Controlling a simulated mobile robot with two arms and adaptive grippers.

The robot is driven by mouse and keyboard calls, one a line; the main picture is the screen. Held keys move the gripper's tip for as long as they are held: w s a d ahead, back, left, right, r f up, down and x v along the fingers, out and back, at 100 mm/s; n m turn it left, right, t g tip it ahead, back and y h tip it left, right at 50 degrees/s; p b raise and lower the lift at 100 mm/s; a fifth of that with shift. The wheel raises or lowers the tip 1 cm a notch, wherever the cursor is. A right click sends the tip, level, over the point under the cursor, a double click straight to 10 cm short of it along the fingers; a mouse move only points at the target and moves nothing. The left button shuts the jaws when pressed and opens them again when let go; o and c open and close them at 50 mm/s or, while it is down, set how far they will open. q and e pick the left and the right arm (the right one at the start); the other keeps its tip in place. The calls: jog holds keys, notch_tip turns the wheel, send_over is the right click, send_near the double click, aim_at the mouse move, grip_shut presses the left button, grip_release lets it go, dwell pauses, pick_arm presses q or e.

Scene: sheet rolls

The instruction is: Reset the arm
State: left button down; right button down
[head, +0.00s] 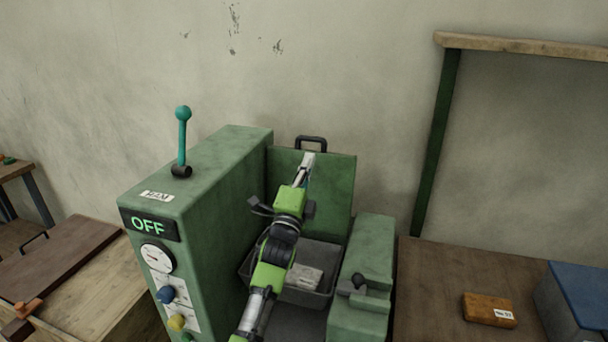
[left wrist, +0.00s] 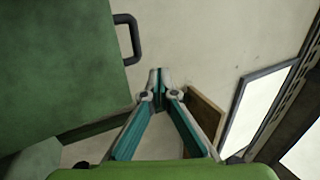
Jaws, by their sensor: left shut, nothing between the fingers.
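My left arm reaches up in the middle of the head view. My left gripper (head: 307,164) is in front of the green raised panel of the machine, just below its black handle (head: 311,141). In the left wrist view the fingertips (left wrist: 158,78) meet, with nothing between them. The panel (left wrist: 60,70) and its handle (left wrist: 129,38) lie to the left of the fingers there. My right gripper is not in view.
The green machine (head: 197,190) has a teal lever (head: 183,140) and an OFF display (head: 148,226). A grey bin with a pale block (head: 304,277) sits under my arm. At right, a table (head: 440,290) holds an orange-brown block (head: 488,309) and a blue-topped box (head: 580,290).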

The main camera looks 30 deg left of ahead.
pick_arm(q)
jog(key=shift+s+d+f+b, duration=0.1)
jog(key=shift+s+d+b, duration=0.15)
jog(key=shift+s, duration=0.7)
jog(key=shift+s+d+b, duration=0.1)
jog(key=shift+s+d, duration=0.15)
jog(key=shift+s, duration=0.7)
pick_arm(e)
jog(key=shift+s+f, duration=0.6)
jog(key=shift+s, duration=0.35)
